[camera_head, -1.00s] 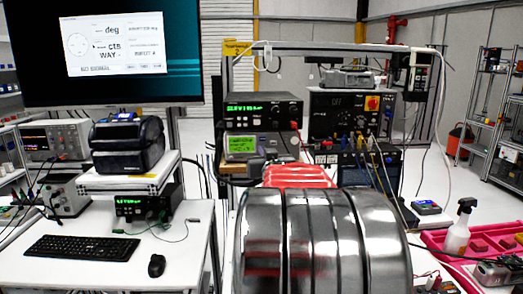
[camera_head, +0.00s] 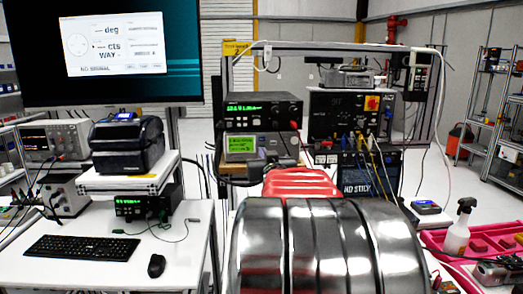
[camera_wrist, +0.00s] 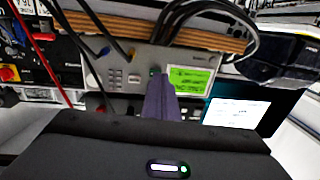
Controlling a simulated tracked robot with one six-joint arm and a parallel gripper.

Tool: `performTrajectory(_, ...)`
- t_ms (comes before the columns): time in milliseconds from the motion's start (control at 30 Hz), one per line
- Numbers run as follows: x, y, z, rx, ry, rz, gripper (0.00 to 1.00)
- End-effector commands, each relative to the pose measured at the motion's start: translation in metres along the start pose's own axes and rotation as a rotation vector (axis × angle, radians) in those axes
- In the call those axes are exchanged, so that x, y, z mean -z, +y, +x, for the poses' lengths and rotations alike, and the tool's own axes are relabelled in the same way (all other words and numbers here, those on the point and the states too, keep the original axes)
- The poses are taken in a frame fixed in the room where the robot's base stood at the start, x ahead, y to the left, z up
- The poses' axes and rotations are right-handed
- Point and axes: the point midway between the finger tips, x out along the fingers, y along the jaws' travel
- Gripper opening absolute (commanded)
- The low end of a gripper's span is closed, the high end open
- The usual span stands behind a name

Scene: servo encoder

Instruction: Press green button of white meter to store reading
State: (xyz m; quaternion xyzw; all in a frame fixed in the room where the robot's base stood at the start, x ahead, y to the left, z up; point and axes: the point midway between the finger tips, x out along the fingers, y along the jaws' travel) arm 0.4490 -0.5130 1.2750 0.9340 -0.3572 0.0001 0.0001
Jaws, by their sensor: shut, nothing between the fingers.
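The white meter (camera_head: 240,147) has a lit green screen and sits under a black bench unit in the head view. In the wrist view the meter (camera_wrist: 130,66) appears turned over, with its green screen (camera_wrist: 190,80) right of my fingers. A small green spot, likely the green button (camera_wrist: 154,72), shows at the tip of my gripper (camera_wrist: 160,78). The purple fingers are closed together and point at the meter's face beside the screen. They cover part of the panel, and I cannot tell whether they touch the button. In the head view my arm hides the fingertips.
A black unit with a green display (camera_head: 262,108) sits on top of the meter. Cables (camera_head: 370,150) hang before the instruments on the right. A black label printer (camera_head: 127,143) stands left, above the keyboard (camera_head: 82,247). A pink tray (camera_head: 485,245) holds a spray bottle (camera_head: 459,230).

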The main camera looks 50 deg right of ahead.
Motion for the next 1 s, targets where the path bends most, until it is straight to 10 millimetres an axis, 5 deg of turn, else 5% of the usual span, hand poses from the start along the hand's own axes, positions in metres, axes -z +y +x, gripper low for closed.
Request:
performTrajectory(267, 0.0, -0.001, -0.003, 0.0, 0.0, 0.0, 0.0)
performTrajectory(1000, 0.0, -0.007, -0.053, 0.0, 0.0, 0.0, 0.0)
